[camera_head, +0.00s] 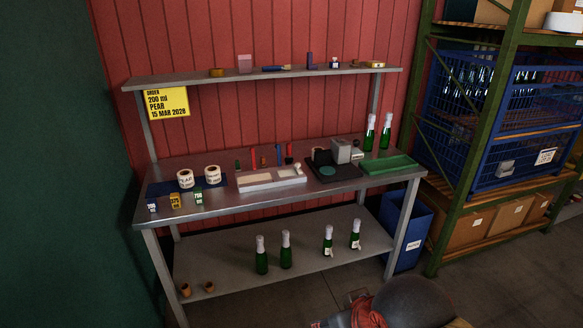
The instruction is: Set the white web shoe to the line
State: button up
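A long white tray-like fixture (258,184) lies near the front middle of the steel workbench (225,203), with paler flat areas on its top. A small white upright piece (298,169) stands at its right end. I cannot tell whether this piece is the white web shoe, and no line to set it to can be made out at this size. My gripper is not seen; only a dark rounded shape and a red part show at the bottom edge, and I cannot tell what they are.
A black-based device with a grey block (341,150) stands right of the fixture, then a green mat (387,164) and green bottles (386,132). White rolls (186,179) and small coloured blocks are at left. A shelf (262,76) runs above; a blue bin (408,232) stands at right.

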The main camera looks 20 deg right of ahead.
aim_at(296, 170)
jog(key=i+l, duration=0.25)
jog(key=i, duration=0.25)
jog(key=i+l, duration=0.25)
jog(key=i, duration=0.3)
jog(key=i+l, duration=0.25)
jog(key=i, duration=0.25)
jog(key=i+l, duration=0.25)
jog(key=i, duration=0.3)
